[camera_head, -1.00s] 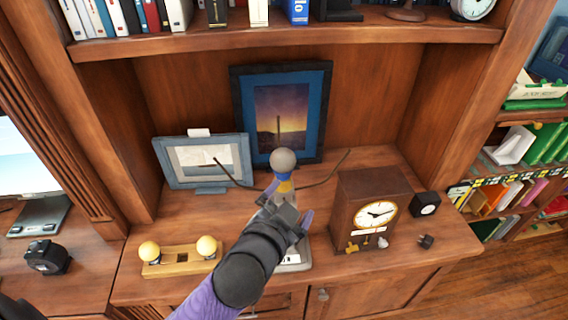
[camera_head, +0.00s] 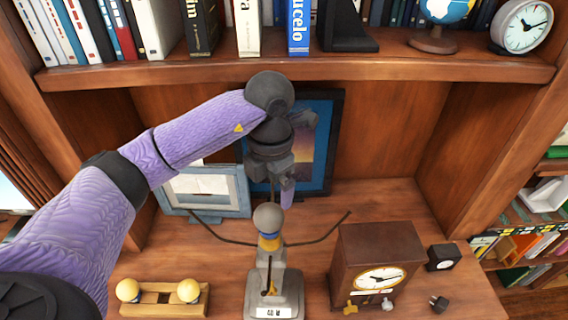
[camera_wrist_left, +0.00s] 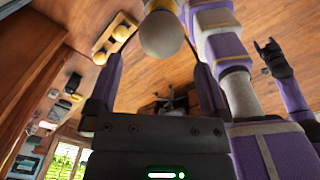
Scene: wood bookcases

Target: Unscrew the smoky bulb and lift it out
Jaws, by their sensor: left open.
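The smoky bulb (camera_head: 268,217) is a grey globe, upright on top of the lamp stand (camera_head: 272,285), above a blue and yellow collar. My left gripper (camera_head: 282,184) is above the bulb in the head view, open and empty, with a purple finger pointing down. In the left wrist view the bulb (camera_wrist_left: 163,36) shows between the directions of the two spread fingers, past their tips and apart from them. A dark hand on a purple arm, apparently my right gripper (camera_wrist_left: 268,56), shows at the right of that view; its jaws are unclear.
A wooden holder (camera_head: 160,300) with two yellowish bulbs and an empty square slot stands left of the lamp. A wooden clock (camera_head: 375,268) stands right. Thin dark arms (camera_head: 322,231) spread from the lamp. Picture frames (camera_head: 318,160) and a bookshelf (camera_head: 300,75) are behind and above.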

